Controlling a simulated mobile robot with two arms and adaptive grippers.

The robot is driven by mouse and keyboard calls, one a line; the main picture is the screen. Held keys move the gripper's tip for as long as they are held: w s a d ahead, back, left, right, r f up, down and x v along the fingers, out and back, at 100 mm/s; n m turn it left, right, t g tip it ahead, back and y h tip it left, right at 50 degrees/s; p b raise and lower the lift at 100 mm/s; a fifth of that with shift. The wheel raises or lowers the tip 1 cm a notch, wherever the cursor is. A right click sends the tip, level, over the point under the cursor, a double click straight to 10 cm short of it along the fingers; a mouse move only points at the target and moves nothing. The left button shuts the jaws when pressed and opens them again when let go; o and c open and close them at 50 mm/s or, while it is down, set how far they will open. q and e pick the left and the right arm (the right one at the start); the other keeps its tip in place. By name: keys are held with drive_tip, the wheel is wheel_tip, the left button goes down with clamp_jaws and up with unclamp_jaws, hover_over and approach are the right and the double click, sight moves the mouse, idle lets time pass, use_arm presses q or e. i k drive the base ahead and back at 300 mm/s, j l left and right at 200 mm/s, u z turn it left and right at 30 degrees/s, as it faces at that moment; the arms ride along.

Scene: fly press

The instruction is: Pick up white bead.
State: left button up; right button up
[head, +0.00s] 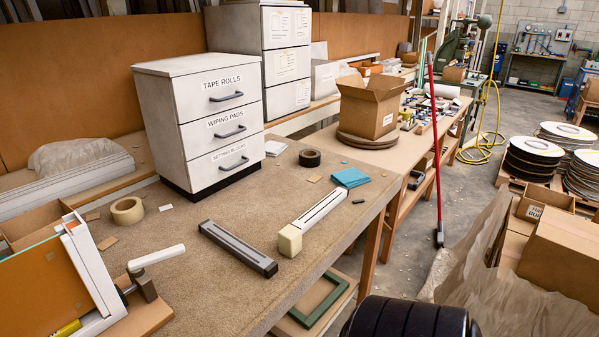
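A white bead (322,208), a straight strip with a dark groove along its top, lies on the brown bench top right of centre. It points away toward the blue cloth. A cream block (290,241) is at its near end; I cannot tell whether the two are joined. A similar dark grey strip (238,248) lies to its left, apart from it.
A white drawer cabinet (200,95) stands behind. Tape rolls (127,210), a blue cloth (350,178) and a white-handled clamp (156,256) beside a white-edged frame (95,270) are on the bench (200,300). The bench's right edge is close to the bead.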

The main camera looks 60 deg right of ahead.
sight(309, 218)
drive_tip(key=z, duration=2.1)
drive_tip(key=u, duration=0.25)
drive_tip(key=i+l+u, duration=0.15)
drive_tip(key=l+u, duration=0.7)
drive_tip(key=i+l+u, duration=0.1)
drive_tip(key=l+u, duration=0.35)
drive_tip(key=j, duration=0.1)
